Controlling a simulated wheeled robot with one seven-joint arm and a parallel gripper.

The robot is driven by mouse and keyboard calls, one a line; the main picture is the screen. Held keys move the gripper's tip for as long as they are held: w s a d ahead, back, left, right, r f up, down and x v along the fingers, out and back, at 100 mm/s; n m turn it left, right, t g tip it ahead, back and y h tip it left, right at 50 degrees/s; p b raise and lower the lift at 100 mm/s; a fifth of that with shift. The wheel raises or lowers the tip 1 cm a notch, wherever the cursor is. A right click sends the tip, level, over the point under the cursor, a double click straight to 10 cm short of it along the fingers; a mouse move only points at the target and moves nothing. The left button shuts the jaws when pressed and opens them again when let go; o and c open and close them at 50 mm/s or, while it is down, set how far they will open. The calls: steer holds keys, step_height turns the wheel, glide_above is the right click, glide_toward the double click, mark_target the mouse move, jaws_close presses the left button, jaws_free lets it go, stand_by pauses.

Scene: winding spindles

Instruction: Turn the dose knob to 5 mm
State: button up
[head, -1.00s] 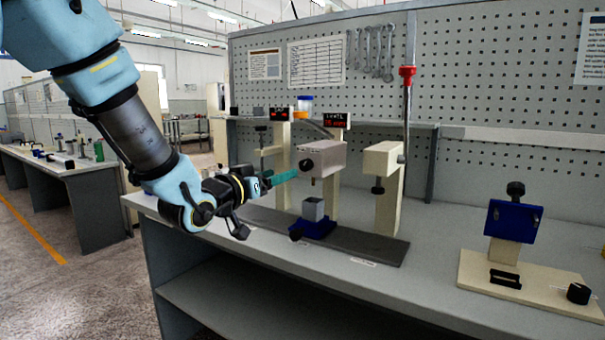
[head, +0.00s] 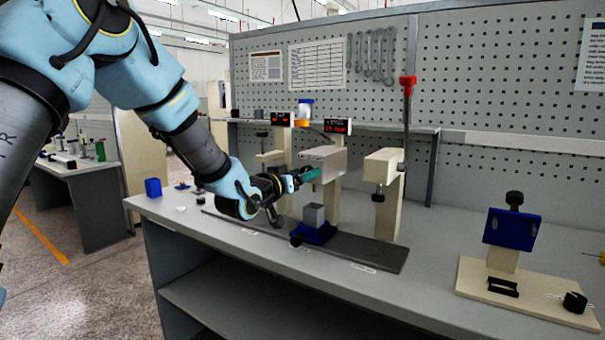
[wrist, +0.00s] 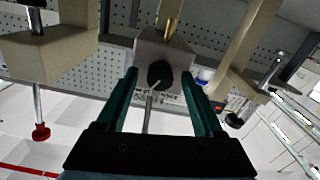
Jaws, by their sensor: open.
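The dose knob appears to be the black round knob (wrist: 160,74) on the face of a beige-grey box (wrist: 170,48) in the wrist view. A thin grey rod (wrist: 149,112) shows just below it there. My gripper (wrist: 159,78) is open, with its green fingers on either side of the knob; I cannot tell whether they touch it. In the head view my gripper (head: 312,174) is at the front of the box (head: 326,157) and hides the knob. A red-digit display (head: 337,126) stands behind the box; its reading is too small to be sure of.
A grey cup on a blue base (head: 313,222) stands below the box. A beige post with a black screw (head: 383,175) is to the right. A blue fixture (head: 510,228) stands farther right on a beige plate. The bench front is mostly clear.

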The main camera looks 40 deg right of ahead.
jaws_close()
stand_by(0.4)
steer(key=shift+n, duration=0.3)
steer(key=n+b, duration=0.1)
steer(key=n, duration=1)
steer(key=shift+a, duration=0.1)
steer(key=shift+n, duration=0.3)
stand_by(0.3)
jaws_free()
